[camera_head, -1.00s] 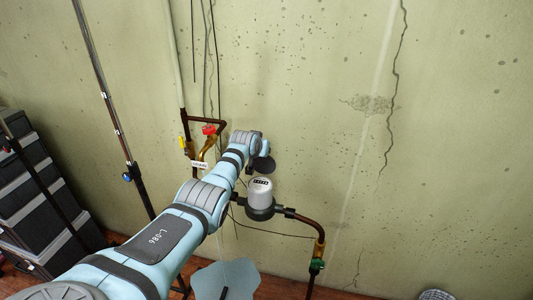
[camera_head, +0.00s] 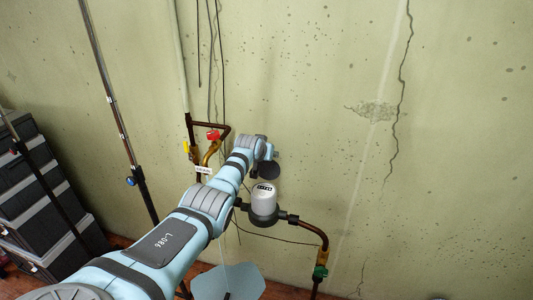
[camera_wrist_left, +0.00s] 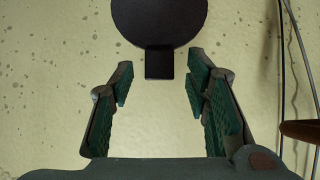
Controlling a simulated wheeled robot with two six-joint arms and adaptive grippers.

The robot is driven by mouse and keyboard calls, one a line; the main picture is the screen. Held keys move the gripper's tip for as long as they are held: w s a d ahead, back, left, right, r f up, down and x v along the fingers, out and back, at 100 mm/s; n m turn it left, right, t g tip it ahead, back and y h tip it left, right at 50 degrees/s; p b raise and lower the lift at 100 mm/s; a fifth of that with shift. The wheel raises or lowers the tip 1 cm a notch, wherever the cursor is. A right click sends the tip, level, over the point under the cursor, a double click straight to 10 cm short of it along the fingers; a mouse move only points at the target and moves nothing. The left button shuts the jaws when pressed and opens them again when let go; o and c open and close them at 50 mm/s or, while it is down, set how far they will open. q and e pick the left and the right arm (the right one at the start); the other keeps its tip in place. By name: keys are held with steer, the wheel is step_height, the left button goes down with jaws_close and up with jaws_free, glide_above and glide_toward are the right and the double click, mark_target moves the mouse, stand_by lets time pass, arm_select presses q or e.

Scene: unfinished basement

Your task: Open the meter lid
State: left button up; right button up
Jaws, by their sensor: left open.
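The water meter (camera_head: 263,205) is a pale grey cylinder with a dark base and a small number display on top, set in the pipe near the wall. A dark round lid (camera_head: 268,170) stands raised behind and above the display, which shows uncovered. In the left wrist view the lid (camera_wrist_left: 160,20) is a black disc with a short square tab pointing toward me. My right gripper is not in view.
Copper pipe with a red-handled valve (camera_head: 213,136) runs left of the meter; a green-handled valve (camera_head: 319,272) sits lower right. Stacked dark boxes (camera_head: 38,215) and a black pole (camera_head: 120,130) stand at the left. The cracked wall (camera_head: 460,130) at the right is clear.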

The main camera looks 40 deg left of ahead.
arm_select(q)
steer(key=v, duration=1.2)
